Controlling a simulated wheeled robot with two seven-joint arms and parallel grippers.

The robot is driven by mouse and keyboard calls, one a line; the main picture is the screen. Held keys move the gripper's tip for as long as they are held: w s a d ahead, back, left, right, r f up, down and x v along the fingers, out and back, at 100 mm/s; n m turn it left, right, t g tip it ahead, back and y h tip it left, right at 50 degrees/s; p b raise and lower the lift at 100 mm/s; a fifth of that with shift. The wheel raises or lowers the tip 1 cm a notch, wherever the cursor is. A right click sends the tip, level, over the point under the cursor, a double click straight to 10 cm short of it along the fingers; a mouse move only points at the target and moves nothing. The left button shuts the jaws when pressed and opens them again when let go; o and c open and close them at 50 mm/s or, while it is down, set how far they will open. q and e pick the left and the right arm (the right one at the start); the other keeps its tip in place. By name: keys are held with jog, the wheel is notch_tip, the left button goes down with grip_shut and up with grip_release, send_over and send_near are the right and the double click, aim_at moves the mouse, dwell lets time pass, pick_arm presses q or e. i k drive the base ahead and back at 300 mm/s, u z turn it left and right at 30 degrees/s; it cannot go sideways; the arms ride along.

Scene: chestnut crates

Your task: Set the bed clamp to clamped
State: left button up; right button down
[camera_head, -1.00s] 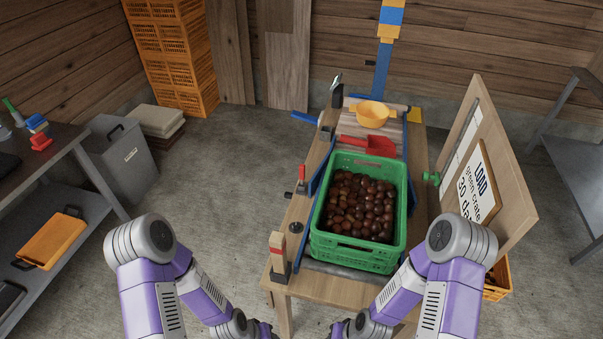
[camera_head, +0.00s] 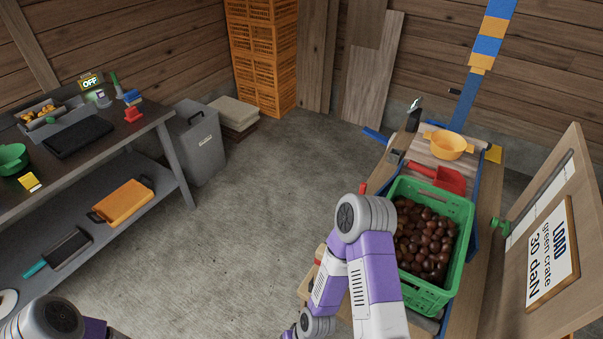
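A red lever tip (camera_head: 362,187) shows at the left edge of the wooden bench, just above my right arm. My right arm hides the rest of it, so its position cannot be read, and I cannot tell whether it is the bed clamp. A black upright fitting with a metal top (camera_head: 414,115) stands at the bench's far left corner. A green crate (camera_head: 428,297) full of chestnuts sits on the bench. My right arm crosses in front of the bench's near left side. My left arm shows only at the bottom left corner. Neither gripper is in view.
A dark side table (camera_head: 150,118) with trays and tools stands at the left, beside a grey bin (camera_head: 200,150). A board with a sign (camera_head: 548,255) stands at the right. A red scoop (camera_head: 450,180) and yellow bowl (camera_head: 450,144) lie behind the crate. The middle floor is clear.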

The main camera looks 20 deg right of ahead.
aim_at(363, 186)
jog(key=u, duration=0.35)
jog(key=i, duration=2.45)
jog(key=z, duration=2.95)
jog(key=i, duration=1)
